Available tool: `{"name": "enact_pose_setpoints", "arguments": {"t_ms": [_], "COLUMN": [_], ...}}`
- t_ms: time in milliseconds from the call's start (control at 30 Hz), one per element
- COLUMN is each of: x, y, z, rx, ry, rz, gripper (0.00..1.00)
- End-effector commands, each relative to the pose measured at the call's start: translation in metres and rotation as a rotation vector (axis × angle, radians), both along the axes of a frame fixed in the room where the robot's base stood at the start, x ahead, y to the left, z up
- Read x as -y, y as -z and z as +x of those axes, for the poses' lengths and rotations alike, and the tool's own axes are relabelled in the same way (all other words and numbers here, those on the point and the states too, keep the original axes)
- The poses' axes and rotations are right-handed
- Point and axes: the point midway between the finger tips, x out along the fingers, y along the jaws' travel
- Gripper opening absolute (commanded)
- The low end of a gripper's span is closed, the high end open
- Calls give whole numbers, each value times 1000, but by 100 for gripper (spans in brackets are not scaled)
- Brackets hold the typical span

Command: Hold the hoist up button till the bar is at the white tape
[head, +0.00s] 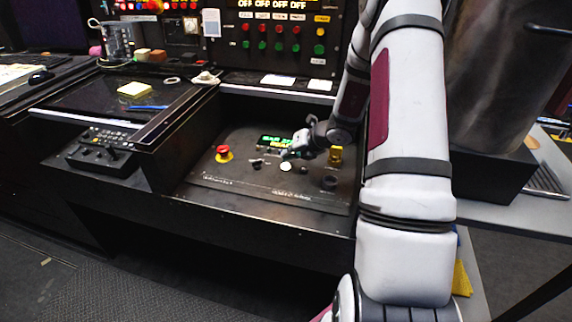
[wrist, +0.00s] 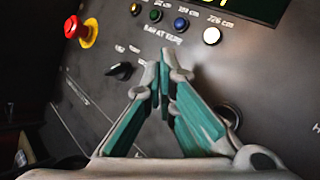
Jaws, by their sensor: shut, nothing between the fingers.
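My gripper (head: 299,147) is over the sloping dark control panel (head: 235,180). In the wrist view my gripper (wrist: 163,72) is shut and empty, fingertips close to the panel face. Whether they touch it I cannot tell. Past the tips is a row of small round lamps or buttons: yellow (wrist: 135,9), green (wrist: 155,15), blue (wrist: 181,23) and bright white (wrist: 211,35). A dark round control (wrist: 229,115) is partly hidden behind the right finger. I cannot make out which control is hoist up. The bar and white tape are not recognisable in either view.
A red mushroom button (head: 223,153) on a yellow base sits at the panel's left. A black selector knob (wrist: 120,71) is left of my fingers. A green-lit display (head: 275,142) and a yellow part (head: 335,156) flank my gripper. A desk with a notepad (head: 135,89) is left.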

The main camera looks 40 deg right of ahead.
Motion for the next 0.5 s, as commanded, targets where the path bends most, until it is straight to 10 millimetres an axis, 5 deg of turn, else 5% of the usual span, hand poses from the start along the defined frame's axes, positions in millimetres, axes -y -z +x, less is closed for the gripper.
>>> {"name": "enact_pose_setpoints", "arguments": {"t_ms": [500], "x": [0], "y": [-20], "z": [0], "rx": [1], "ry": [0], "rz": [-1], "gripper": [0]}}
